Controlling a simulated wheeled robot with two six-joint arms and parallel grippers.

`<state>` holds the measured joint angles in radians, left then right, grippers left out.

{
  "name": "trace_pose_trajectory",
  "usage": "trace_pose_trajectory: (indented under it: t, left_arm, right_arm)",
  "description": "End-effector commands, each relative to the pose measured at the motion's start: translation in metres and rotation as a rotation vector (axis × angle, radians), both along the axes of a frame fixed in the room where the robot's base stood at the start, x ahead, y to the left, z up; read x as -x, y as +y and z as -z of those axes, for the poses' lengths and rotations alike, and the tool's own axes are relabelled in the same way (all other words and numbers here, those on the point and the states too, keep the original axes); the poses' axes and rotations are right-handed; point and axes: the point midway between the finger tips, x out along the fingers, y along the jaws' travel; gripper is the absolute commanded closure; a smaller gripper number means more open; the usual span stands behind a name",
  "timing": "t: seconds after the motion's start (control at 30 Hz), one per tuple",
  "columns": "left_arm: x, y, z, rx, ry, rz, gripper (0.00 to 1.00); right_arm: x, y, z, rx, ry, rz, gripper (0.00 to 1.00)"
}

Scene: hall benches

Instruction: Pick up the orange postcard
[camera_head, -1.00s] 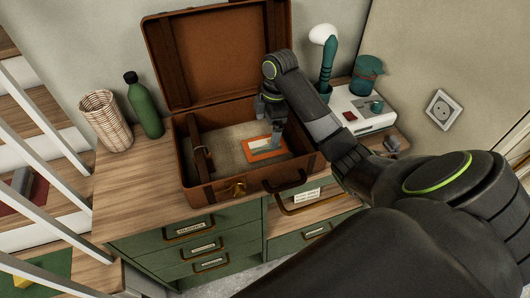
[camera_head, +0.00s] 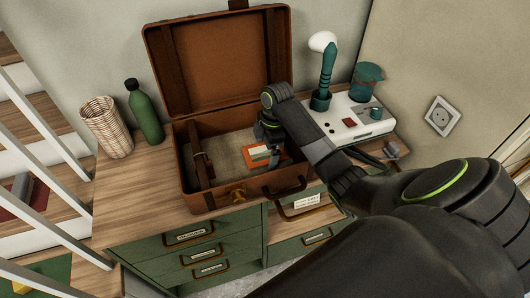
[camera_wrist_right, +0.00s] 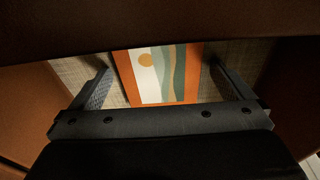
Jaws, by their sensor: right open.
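The orange postcard (camera_head: 259,156) lies in the open brown suitcase (camera_head: 222,195), on its woven lining. In the right wrist view the postcard (camera_wrist_right: 160,75) shows an orange border, a white stripe with an orange sun and green wavy bands. My right gripper (camera_head: 272,150) is down inside the suitcase, over the postcard and hiding part of it. In the wrist view my right gripper's fingers (camera_wrist_right: 162,88) are spread wide, one on each side of the postcard, with nothing held. Whether the fingertips touch the lining cannot be told. My left gripper is not in view.
The suitcase lid (camera_head: 220,55) stands open behind. A wicker basket (camera_head: 106,124) and green bottle (camera_head: 144,112) stand to its left. A white device (camera_head: 350,122), a teal-handled brush (camera_head: 326,70) and a teal jar (camera_head: 367,82) are to its right. The suitcase walls surround my gripper.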

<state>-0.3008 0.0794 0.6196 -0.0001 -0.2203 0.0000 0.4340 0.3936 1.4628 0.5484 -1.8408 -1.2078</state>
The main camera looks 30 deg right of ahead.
Motion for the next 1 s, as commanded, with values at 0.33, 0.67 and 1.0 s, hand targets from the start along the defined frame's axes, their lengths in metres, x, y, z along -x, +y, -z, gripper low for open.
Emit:
trace_pose_trajectory:
  t: [0.33,0.67,1.0]
  left_arm:
    - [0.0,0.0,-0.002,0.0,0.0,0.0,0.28]
    - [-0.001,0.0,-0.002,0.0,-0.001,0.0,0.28]
    - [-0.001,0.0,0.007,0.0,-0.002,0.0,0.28]
  right_arm:
    - [0.0,0.0,0.002,0.0,0.001,0.001,0.21]
    - [0.0,0.0,0.002,0.0,0.0,0.0,0.41]
    - [-0.002,-0.001,-0.041,0.003,-0.008,-0.001,0.41]
